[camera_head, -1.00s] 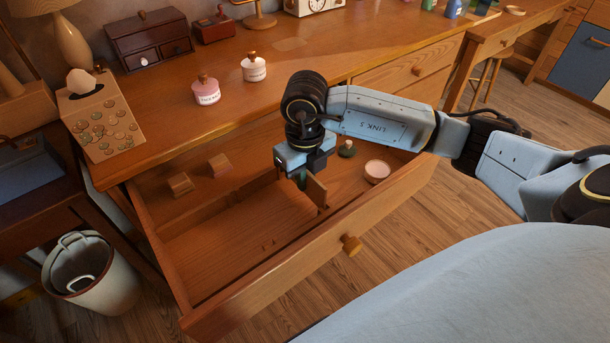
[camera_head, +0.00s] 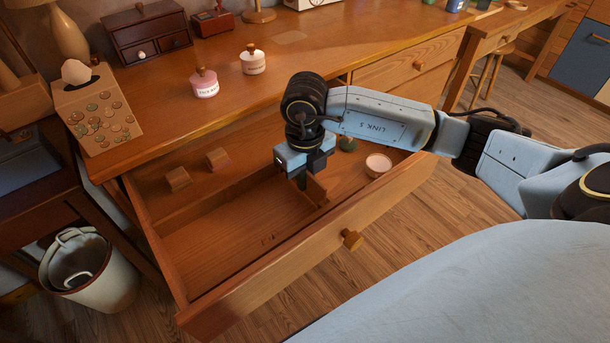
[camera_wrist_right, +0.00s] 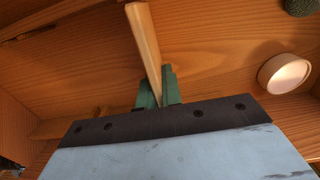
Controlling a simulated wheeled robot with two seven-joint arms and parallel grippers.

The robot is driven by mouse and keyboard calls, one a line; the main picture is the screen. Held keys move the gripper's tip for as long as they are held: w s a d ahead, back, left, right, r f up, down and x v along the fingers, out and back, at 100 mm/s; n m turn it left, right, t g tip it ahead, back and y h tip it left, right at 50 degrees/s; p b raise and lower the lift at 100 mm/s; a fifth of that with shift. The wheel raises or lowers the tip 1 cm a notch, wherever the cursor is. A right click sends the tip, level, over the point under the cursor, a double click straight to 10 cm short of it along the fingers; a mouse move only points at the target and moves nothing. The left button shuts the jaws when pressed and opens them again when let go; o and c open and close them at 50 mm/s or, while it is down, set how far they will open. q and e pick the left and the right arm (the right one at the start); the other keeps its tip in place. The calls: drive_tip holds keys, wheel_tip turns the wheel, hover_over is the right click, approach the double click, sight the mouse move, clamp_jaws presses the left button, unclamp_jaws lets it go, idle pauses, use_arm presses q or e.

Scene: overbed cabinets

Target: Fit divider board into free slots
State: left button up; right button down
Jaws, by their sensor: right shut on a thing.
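The divider board (camera_head: 318,190) is a thin wooden piece inside the open drawer (camera_head: 290,262). My right gripper (camera_head: 302,182) reaches down into the drawer from above and is shut on the board. In the right wrist view the green fingers (camera_wrist_right: 158,90) pinch the board (camera_wrist_right: 145,45), which extends forward from them. The board's lower edge is hidden, so I cannot tell whether it touches the floor or sits in slots. Small dark marks (camera_head: 268,239), possibly slots, show inside the drawer near its front. My left gripper is not in view.
A round pale dish (camera_head: 378,165) and a dark green object (camera_head: 347,144) lie in the drawer's right part. Two wooden blocks (camera_head: 178,178) (camera_head: 217,158) sit near its back. The left part of the drawer floor is clear. Jars (camera_head: 204,84) stand on the desktop.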

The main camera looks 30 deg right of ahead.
drive_tip(key=shift+f, duration=0.2)
drive_tip(key=c, duration=1.5)
unclamp_jaws()
drive_tip(key=shift+r, duration=0.1)
wheel_tip(320, 180, up, 13)
drive_tip(key=p, duration=0.4)
drive_tip(key=shift+r, duration=0.15)
